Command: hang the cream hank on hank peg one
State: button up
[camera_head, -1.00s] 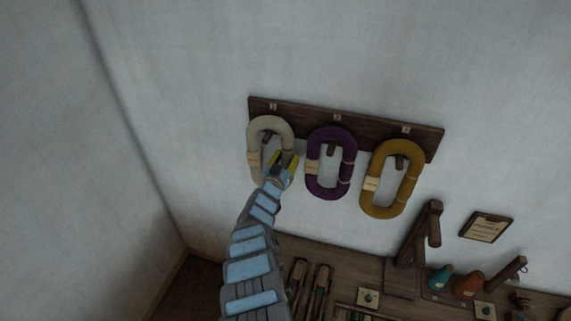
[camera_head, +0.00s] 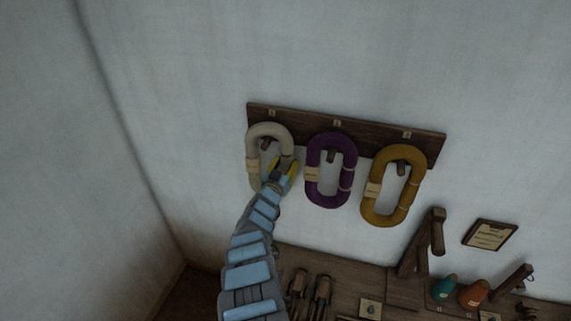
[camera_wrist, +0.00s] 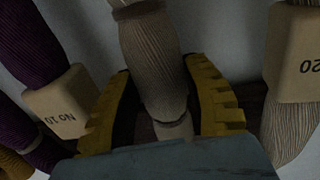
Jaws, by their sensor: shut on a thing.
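The cream hank (camera_head: 253,150) is an oval loop with a paper label, at the left end of the wall board in the head view. Hank peg one (camera_head: 266,144), the leftmost peg, shows inside the top of its loop, and the hank hangs around it. My gripper (camera_head: 283,167) is shut on the right side of the cream hank. In the wrist view my yellow fingers (camera_wrist: 165,108) stand on both sides of a cream strand (camera_wrist: 152,60). The labelled side of the hank shows at the right there.
A purple hank (camera_head: 313,165) and a mustard hank (camera_head: 413,185) hang on the other pegs of the dark wooden board (camera_head: 300,121). A bench (camera_head: 345,270) with tools lies below. The wall left of the board is clear.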

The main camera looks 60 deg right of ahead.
jog(key=shift+s+f, duration=0.15)
jog(key=shift+f, duration=0.2)
jog(key=o, duration=1.2)
jog(key=shift+s, duration=0.1)
jog(key=shift+o, duration=0.2)
jog(key=shift+r, duration=0.1)
jog(key=shift+a, duration=0.1)
jog(key=shift+w+a, duration=0.2)
jog(key=shift+a, duration=0.35)
jog(key=shift+s+a, duration=0.2)
jog(key=shift+a, duration=1.05)
jog(key=shift+s+a, duration=0.15)
jog(key=shift+a, duration=1.05)
jog(key=shift+s+a, duration=0.25)
jog(key=shift+a, duration=1.2)
jog(key=shift+s+a, duration=0.2)
jog(key=shift+a, duration=1.25)
